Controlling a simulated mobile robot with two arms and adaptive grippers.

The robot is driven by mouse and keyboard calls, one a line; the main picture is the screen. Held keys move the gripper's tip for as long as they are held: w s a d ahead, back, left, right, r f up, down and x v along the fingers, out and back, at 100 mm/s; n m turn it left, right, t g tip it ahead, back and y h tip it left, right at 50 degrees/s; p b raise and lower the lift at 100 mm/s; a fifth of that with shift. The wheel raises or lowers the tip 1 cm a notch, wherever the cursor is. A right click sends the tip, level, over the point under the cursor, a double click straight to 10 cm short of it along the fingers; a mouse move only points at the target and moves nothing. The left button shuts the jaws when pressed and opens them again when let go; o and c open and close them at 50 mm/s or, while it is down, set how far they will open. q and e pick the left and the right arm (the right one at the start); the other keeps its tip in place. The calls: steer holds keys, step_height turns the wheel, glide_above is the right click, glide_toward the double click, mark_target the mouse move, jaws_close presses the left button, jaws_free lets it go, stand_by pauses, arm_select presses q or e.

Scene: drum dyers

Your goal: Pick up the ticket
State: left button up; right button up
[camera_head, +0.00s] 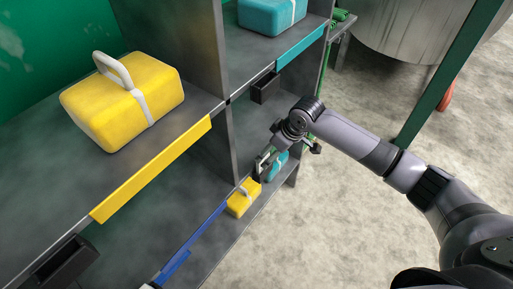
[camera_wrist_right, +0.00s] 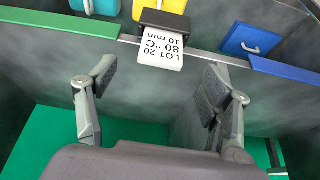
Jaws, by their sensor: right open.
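The ticket (camera_wrist_right: 160,52), a white paper slip reading "LOT 20 80 °C 10 min", sticks out of a black holder (camera_wrist_right: 165,21) on a shelf edge in the right wrist view. The text appears upside down there. My right gripper (camera_wrist_right: 158,82) is open and empty, its two fingers apart on either side below the ticket in the picture, not touching it. In the head view my right gripper (camera_head: 265,164) is small, beside the lower shelf; the ticket cannot be made out there. My left gripper is not in view.
Yellow (camera_head: 240,198) and teal (camera_head: 276,165) cases sit on the lower shelf. A big yellow case (camera_head: 125,100) stands on the upper shelf. A grey divider (camera_head: 205,45) separates the bays. A green post (camera_head: 445,80) rises at right; the concrete floor (camera_head: 340,220) is open.

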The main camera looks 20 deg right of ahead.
mark_target(265, 159)
steer(key=shift+x, duration=1)
steer(key=shift+a+f, duration=0.35)
steer(key=x, duration=0.3)
steer(key=shift+w+f+p, duration=0.2)
steer(key=shift+f+p, duration=0.1)
steer(key=shift+w+f, duration=0.1)
steer(key=shift+f, duration=0.2)
steer(key=c, duration=0.5)
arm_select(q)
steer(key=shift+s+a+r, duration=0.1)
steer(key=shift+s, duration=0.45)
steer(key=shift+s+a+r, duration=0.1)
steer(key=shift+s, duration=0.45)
arm_select(e)
steer(key=c, duration=0.7)
